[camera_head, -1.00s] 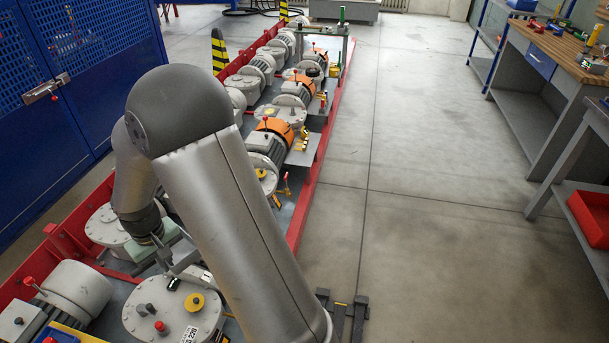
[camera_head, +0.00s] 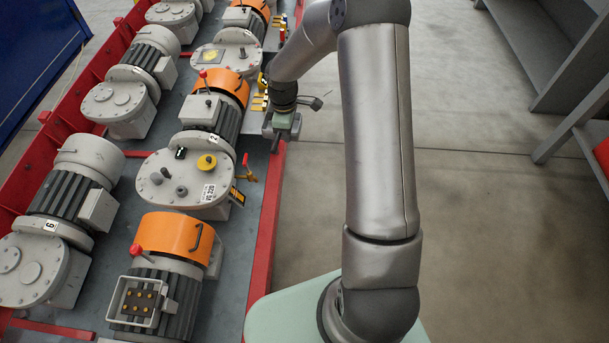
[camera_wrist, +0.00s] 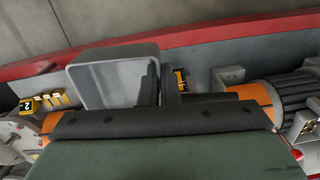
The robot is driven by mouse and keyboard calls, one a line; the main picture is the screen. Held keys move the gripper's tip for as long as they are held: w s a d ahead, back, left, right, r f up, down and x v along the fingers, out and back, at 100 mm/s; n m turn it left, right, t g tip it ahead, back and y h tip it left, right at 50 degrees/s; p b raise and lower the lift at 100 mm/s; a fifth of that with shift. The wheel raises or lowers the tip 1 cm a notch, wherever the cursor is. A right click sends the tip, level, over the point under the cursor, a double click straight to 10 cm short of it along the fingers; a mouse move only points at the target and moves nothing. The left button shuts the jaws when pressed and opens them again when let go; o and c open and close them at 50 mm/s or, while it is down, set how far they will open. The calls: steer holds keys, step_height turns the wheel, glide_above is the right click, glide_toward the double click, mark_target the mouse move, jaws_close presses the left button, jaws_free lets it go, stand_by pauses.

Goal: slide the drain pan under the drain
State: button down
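In the wrist view, a grey open pan with a pale rim (camera_wrist: 85,82), seemingly the drain pan, lies beside the red rail. My gripper (camera_wrist: 160,88) has its dark fingers close together at the pan's right wall, one inside and one outside, pinching it. In the head view my gripper (camera_head: 284,130) is low beside the red rail, and the arm hides part of the place. A grey surface (camera_head: 252,124) shows just left of it. A valve with a red handle (camera_head: 246,165) is on the nearer round housing (camera_head: 180,180). I cannot tell which outlet is the drain.
Brass fittings (camera_wrist: 55,98) and a yellow number tag (camera_wrist: 30,105) are left of the pan. A motor with an orange band (camera_wrist: 258,95) is to the right. The red rail (camera_head: 266,235) borders the machine row. Open floor (camera_head: 480,210) lies right of my arm.

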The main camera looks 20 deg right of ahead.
steer(key=w+d+f+n+b, duration=0.15)
steer(key=f+n+b, duration=0.3)
steer(key=f, duration=0.45)
steer(key=w+d+f+n+b, duration=0.1)
steer(key=w+f+n+b, duration=0.3)
steer(key=f, duration=0.5)
steer(key=n+b, duration=1)
steer(key=b, duration=0.8)
glide_toward(271, 184)
steer(key=shift+s+d+f, duration=0.1)
steer(key=shift+f, duration=1.3)
steer(key=shift+s+f, duration=0.1)
steer(key=shift+f, duration=1.35)
steer(key=shift+f, duration=0.4)
steer(key=c, duration=1.6)
jaws_free()
step_height(271, 184, up, 17)
steer(key=p, duration=0.6)
steer(key=shift+r+p, duration=0.2)
steer(key=shift+p, duration=0.1)
